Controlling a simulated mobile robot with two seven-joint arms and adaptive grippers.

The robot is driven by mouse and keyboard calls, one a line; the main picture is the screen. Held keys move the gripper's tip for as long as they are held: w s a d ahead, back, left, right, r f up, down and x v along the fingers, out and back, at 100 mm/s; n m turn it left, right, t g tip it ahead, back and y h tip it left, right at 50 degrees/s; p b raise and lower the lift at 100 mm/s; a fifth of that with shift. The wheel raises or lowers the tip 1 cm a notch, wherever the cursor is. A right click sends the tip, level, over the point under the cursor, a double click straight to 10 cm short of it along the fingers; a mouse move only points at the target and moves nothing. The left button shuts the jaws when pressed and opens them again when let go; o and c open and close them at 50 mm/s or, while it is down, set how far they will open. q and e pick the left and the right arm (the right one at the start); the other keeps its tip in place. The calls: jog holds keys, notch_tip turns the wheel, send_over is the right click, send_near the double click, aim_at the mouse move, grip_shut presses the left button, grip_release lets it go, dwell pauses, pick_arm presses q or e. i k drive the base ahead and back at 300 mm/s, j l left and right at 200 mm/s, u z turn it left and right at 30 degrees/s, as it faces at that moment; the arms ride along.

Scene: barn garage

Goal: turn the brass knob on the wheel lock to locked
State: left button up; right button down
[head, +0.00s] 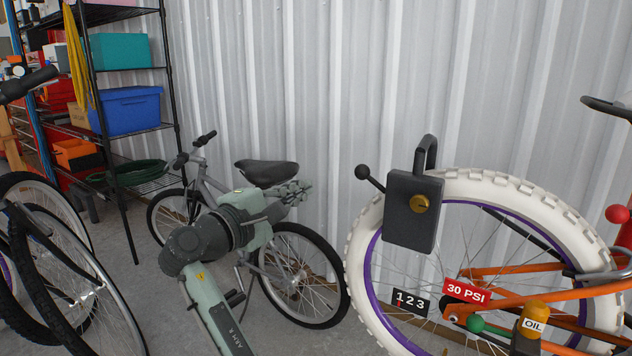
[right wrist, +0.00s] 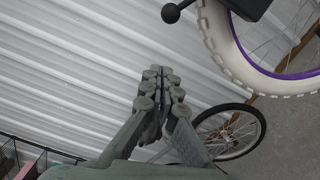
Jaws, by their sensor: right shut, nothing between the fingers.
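The wheel lock (head: 410,222) is a dark box with a shackle, hanging at the white tyre of the large wheel. Its round brass knob (head: 420,203) faces me, with a mark that is too small to read. A black ball-ended lever (head: 368,177) sticks out to the upper left of the lock. My right gripper (head: 303,189) is shut and empty, left of the lock and apart from it. In the right wrist view, my right gripper (right wrist: 160,72) is closed; the lever's ball (right wrist: 171,13) and a corner of the lock (right wrist: 247,6) show at the top. The left gripper is not in view.
The white-tyred wheel (head: 362,262) has a purple rim, with a 123 tag (head: 410,302), a 30 PSI tag (head: 466,290) and an oil bottle (head: 532,322) near it. A grey bicycle (head: 300,285) stands behind my arm. Shelves (head: 140,127) stand left; a corrugated wall (head: 330,80) is behind.

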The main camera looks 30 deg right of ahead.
aim_at(420, 203)
jog(key=k+j, duration=0.65)
jog(key=k, duration=0.25)
